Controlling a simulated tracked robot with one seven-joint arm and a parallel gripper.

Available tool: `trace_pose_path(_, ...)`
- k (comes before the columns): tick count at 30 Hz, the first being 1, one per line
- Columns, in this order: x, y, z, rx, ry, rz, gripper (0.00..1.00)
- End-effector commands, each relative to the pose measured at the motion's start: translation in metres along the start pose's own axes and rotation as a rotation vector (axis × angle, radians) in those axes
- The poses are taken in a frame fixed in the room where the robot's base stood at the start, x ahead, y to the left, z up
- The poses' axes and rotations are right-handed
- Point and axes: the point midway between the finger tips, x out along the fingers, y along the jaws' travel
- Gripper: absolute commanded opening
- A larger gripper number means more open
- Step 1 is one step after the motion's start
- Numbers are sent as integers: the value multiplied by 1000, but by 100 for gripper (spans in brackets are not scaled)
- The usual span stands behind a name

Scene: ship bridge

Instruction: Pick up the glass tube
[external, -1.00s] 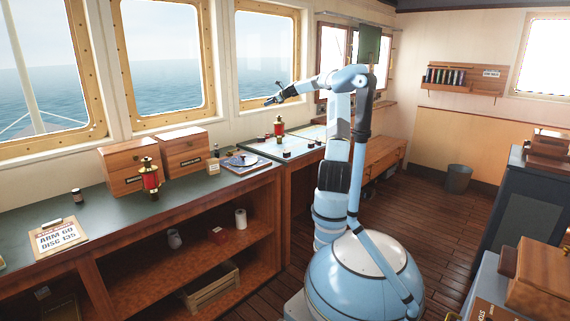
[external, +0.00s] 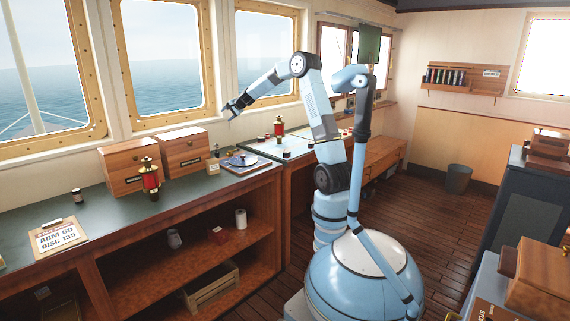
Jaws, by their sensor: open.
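I cannot pick out the glass tube for certain at this size. A small greyish cylinder (external: 174,239) stands on the shelf under the counter, and a white cylinder (external: 241,218) stands to its right; I cannot tell what either is made of. My gripper (external: 229,115) is open and empty, in the air in front of the windows. In the picture it is above a round blue disc (external: 240,161) on a wooden base on the counter. Small parts stand on the disc, too small to make out.
The green-topped counter (external: 110,208) holds two wooden boxes (external: 122,172), a red lamp (external: 150,178), a small dark jar (external: 77,195) and a clipboard (external: 57,237). Another red lamp (external: 279,127) stands on the chart table beyond. A wooden crate (external: 210,288) sits on the lower shelf.

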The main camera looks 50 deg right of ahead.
Motion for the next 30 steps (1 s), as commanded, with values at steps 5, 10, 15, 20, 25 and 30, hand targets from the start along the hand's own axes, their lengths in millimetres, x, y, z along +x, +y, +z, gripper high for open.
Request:
trace_pose_path(5, -15, -10, 46, -256, 50, -6, 64)
trace_pose_path(10, -35, -15, 79, -491, 107, -8, 64)
trace_pose_path(15, -60, -18, 107, -717, 167, -4, 64)
trace_pose_path(20, -83, -18, 126, -904, 221, 8, 64)
trace_pose_path(25, -100, -17, 136, -1028, 260, 21, 64)
trace_pose_path(30, -112, -15, 143, -1113, 286, 33, 64)
